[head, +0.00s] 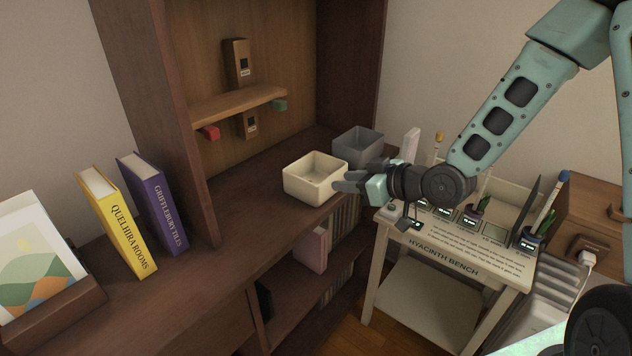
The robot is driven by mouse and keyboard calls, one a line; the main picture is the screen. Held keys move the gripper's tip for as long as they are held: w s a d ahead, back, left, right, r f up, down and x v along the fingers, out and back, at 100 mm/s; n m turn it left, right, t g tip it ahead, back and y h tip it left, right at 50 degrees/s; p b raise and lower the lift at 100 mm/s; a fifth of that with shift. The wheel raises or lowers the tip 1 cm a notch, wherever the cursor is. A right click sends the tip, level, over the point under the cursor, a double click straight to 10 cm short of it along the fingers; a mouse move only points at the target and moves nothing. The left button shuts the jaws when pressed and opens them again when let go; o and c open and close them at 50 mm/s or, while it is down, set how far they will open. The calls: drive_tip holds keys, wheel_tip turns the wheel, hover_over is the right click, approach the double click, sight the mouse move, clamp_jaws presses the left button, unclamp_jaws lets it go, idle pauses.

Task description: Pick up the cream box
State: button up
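The cream box (306,190) is a square, open-topped box standing upright on the dark brown wooden shelf surface, and its inside looks empty. My gripper (347,181) reaches in from the right, with its grey fingers at the box's right-hand corner. The fingers overlap the edge of the box in this view. I cannot tell whether they touch its wall or are spread or shut.
A grey open box (358,147) stands just behind the cream box. The white bench (440,262) with small pots is to the right. A yellow book (118,222) and a purple book (153,203) stand left. The shelf (215,262) left of the cream box is clear.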

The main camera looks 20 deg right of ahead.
sight(305, 180)
drive_tip(key=x, duration=1.3)
drive_tip(key=shift+w+f, duration=0.1)
clamp_jaws()
